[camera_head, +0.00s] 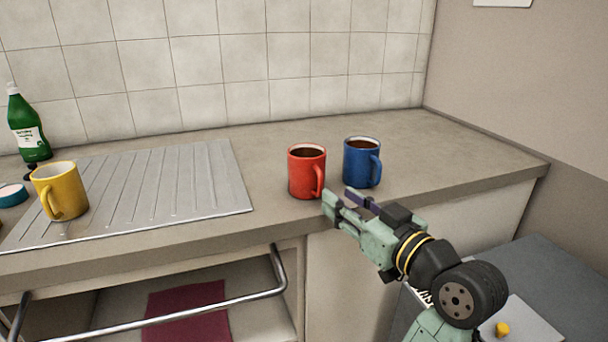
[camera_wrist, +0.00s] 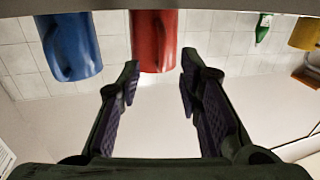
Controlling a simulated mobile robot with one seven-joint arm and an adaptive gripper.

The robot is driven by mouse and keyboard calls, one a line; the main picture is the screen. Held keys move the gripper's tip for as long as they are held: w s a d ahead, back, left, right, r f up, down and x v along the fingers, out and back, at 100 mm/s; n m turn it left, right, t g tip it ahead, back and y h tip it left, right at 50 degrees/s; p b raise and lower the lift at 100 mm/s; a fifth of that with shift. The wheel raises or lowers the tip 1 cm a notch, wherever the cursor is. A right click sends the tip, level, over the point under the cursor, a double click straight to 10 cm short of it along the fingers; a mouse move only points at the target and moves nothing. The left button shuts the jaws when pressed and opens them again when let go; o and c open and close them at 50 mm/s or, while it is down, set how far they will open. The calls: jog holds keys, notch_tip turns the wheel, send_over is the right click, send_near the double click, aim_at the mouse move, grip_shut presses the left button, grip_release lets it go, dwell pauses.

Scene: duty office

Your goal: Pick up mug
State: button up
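A red mug (camera_head: 304,172) with dark liquid stands upright on the counter, its handle on its right side. A blue mug (camera_head: 358,164), also with dark liquid, stands just behind and right of it. A yellow mug (camera_head: 64,190) stands on the drainboard at the left. My gripper (camera_head: 338,196) is open and empty, just right of the red mug near its handle. In the wrist view, which is upside down, the red mug (camera_wrist: 153,38) lies beyond the gap between my open fingertips (camera_wrist: 158,72). The blue mug (camera_wrist: 72,47) is left of it there. Whether a finger touches the red mug's handle is unclear.
The ribbed metal drainboard (camera_head: 190,185) covers the left counter. A green bottle (camera_head: 27,130) stands at its far left. A metal rail (camera_head: 190,310) runs below the counter's front edge. A tiled wall (camera_head: 200,90) is behind. The counter right of the blue mug is clear.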

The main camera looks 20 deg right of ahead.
aim_at(320, 191)
jog(key=p+x, duration=0.1)
jog(key=x, duration=0.6)
jog(key=shift+w+a+f+p, duration=0.1)
jog(key=shift+a+p, duration=0.05)
jog(key=shift+p, duration=0.2)
jog(key=shift+c, duration=0.4)
grip_shut()
